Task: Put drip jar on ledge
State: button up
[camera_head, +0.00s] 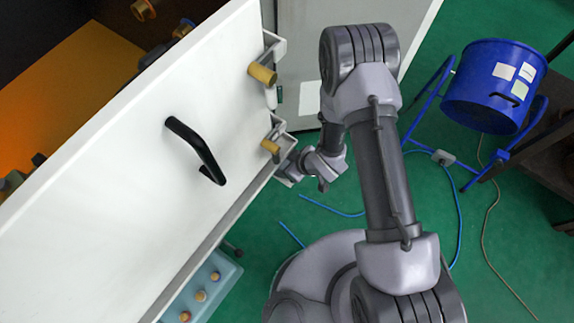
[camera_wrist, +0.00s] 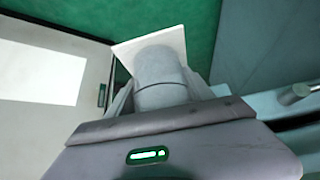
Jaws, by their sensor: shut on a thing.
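My gripper (camera_wrist: 163,96) is shut on a pale grey, rounded cylinder, which I take to be the drip jar (camera_wrist: 160,68). One finger is on each side of it. A flat white square plate (camera_wrist: 172,40) shows just beyond the jar in the wrist view; it may be the ledge. I cannot tell whether jar and plate touch. In the head view my gripper (camera_head: 292,171) is low beside the right edge of the white machine panel, under a bracket with a yellow-brown knob (camera_head: 270,147). The jar cannot be made out there.
The white panel (camera_head: 110,150) has a black handle (camera_head: 195,148). A second bracketed knob (camera_head: 262,74) is higher up. A pale blue tray (camera_head: 225,268) holds several knobbed pieces. A blue bucket (camera_head: 490,90) stands at right. Blue hose lies on the green floor.

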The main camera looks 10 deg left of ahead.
jog(key=shift+r, duration=0.1)
jog(key=o, duration=1.6)
